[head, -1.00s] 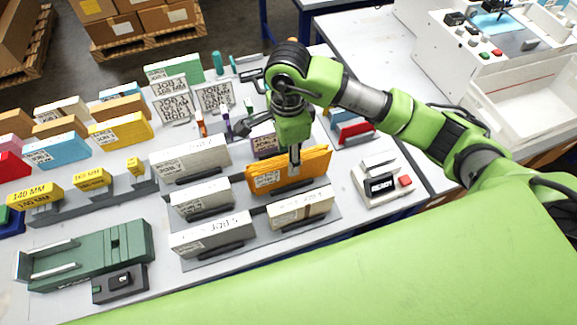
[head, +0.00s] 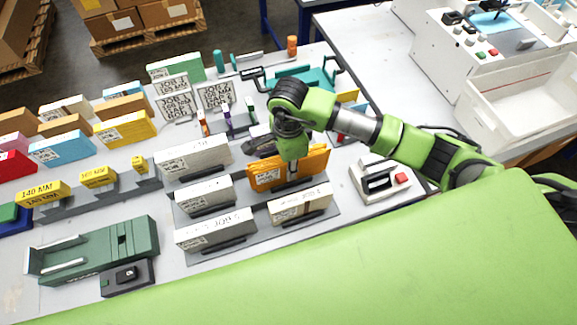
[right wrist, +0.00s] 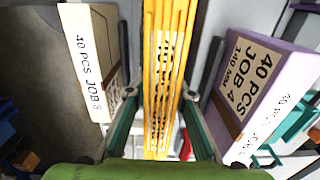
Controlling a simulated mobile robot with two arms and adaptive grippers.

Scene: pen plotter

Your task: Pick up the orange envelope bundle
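The orange envelope bundle (head: 312,160) stands upright in the grey rack at the middle of the table. In the right wrist view it (right wrist: 165,60) runs between my fingers, with a white label strip along its top. My right gripper (right wrist: 160,100) has one finger on each side of it, with narrow gaps showing, so it looks open around the bundle. In the head view the gripper (head: 292,168) covers part of the bundle's near face. My left gripper is not in view.
White bundles stand close by: one in front (head: 300,204) and others to the left (head: 205,197). A purple bundle (right wrist: 265,85) is right beside the right finger in the wrist view. A white device with a red button (head: 385,180) is to the right.

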